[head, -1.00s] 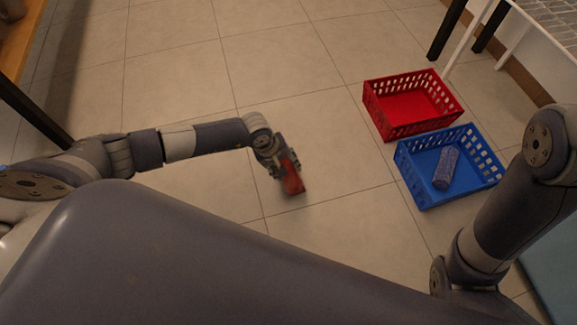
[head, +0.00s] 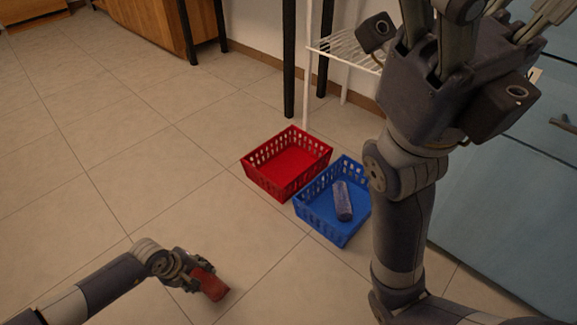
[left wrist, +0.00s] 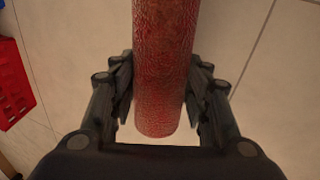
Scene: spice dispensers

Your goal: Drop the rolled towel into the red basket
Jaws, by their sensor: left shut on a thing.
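A rolled red towel (head: 211,286) is held in my left gripper (head: 196,279), low in the head view over the bare floor. In the left wrist view the red towel (left wrist: 163,70) runs between the two fingers, which are shut on its sides. The red basket (head: 287,163) stands on the floor, above and to the right of this gripper in the head view; it looks empty. Part of it shows at the left edge of the left wrist view (left wrist: 12,85). My right gripper (head: 480,40) is raised at the upper right, its fingertips cut off by the frame.
A blue basket (head: 321,224) stands close beside the red one, with a rolled bluish towel (head: 342,201) in it. A white wire rack (head: 350,46) and dark legs stand behind. A blue-grey cabinet (head: 510,220) is on the right. The floor left of the baskets is clear.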

